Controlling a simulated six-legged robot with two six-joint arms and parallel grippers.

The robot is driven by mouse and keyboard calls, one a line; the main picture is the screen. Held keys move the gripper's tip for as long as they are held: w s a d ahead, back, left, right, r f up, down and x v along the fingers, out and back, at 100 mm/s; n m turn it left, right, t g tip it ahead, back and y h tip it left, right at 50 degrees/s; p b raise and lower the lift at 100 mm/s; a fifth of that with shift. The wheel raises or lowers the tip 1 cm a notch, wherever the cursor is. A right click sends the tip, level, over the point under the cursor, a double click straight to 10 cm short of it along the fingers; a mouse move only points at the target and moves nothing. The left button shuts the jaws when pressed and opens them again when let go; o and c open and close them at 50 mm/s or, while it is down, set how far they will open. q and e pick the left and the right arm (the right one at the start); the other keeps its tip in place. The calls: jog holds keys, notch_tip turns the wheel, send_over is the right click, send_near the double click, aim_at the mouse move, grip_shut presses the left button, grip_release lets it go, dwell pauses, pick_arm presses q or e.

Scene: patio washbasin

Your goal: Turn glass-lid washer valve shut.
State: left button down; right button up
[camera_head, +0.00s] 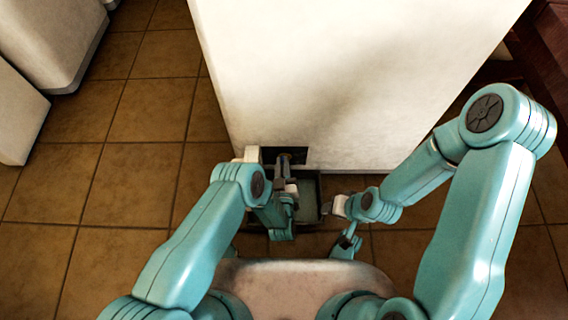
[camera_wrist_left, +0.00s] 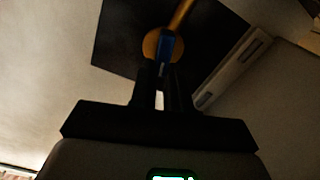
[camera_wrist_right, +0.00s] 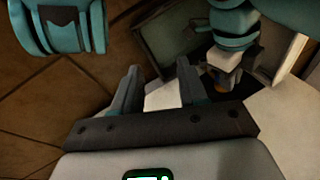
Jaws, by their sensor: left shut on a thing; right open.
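The washer (camera_head: 350,80) is a large white body with a dark square recess (camera_head: 299,155) low in its front. In the left wrist view the valve has a round orange-brass part (camera_wrist_left: 151,44) and a blue handle (camera_wrist_left: 166,47) over the dark recess. My left gripper (camera_head: 283,172) reaches into the recess. In the left wrist view its fingers (camera_wrist_left: 160,88) are closed on the blue handle. My right gripper (camera_wrist_right: 158,85) is open and empty, right of the left one and low by the washer. The glass lid is not visible.
A dark-rimmed shallow tray (camera_head: 309,190) lies on the floor below the recess; it also shows in the right wrist view (camera_wrist_right: 165,45). Brown floor tiles (camera_head: 130,190) are clear at the left. White units (camera_head: 50,40) stand at the upper left, dark red wood (camera_head: 545,50) at the upper right.

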pick_arm(q)
jog(key=shift+w+a+f+n+p, duration=0.1)
jog(key=shift+a+f+n+p, duration=0.2)
jog(key=shift+n, duration=2.15)
jog(key=shift+s+a+f+n+p, duration=0.1)
jog(key=shift+a+f+n+p, duration=0.2)
jog(key=shift+n, duration=2.1)
jog(key=shift+w+a+f+n+p, duration=0.1)
jog(key=shift+a+f+n+p, duration=0.15)
jog(key=shift+n, duration=2.2)
pick_arm(e)
jog(key=shift+s+a+r+g, duration=0.15)
jog(key=shift+s+r+g, duration=0.15)
jog(key=shift+s+r, duration=0.55)
jog(key=shift+w+r, duration=0.1)
pick_arm(q)
jog(key=c, duration=1.1)
grip_release()
jog(key=shift+f, duration=0.1)
jog(key=shift+d, duration=0.1)
